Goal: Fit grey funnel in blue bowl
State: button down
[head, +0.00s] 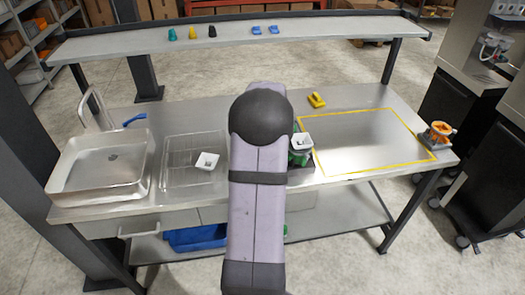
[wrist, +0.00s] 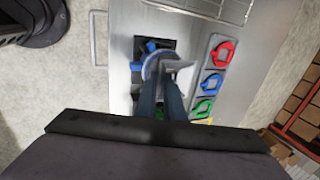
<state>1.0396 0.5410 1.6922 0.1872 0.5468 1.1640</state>
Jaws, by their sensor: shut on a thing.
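My gripper (wrist: 163,84) is shut on a pale grey funnel (wrist: 172,65) in the wrist view. The funnel is over a black base (wrist: 141,72) on the metal bench. Blue parts (wrist: 152,46) show around the funnel on that base. They look like the blue bowl, mostly hidden under the funnel, and I cannot tell whether the two touch or how far the funnel is in. In the head view my arm hides the gripper, the held funnel and the blue parts.
A grey strip holds red (wrist: 222,52), blue (wrist: 212,82) and green (wrist: 203,108) pieces beside the base. In the head view a white square piece sits on a green holder (head: 299,158). An orange holder (head: 438,132) stands far right. The yellow-outlined area (head: 365,140) is clear.

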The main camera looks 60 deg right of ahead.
jog(key=shift+f+b, duration=0.3)
jog(key=shift+f, duration=0.35)
jog(key=c, duration=2.2)
grip_release()
jog(key=shift+r, duration=0.25)
jog(key=shift+p+v, duration=1.3)
jog(key=shift+v, duration=0.25)
jog(key=shift+a, duration=0.1)
jog(key=o, duration=0.6)
jog(key=shift+c, duration=0.2)
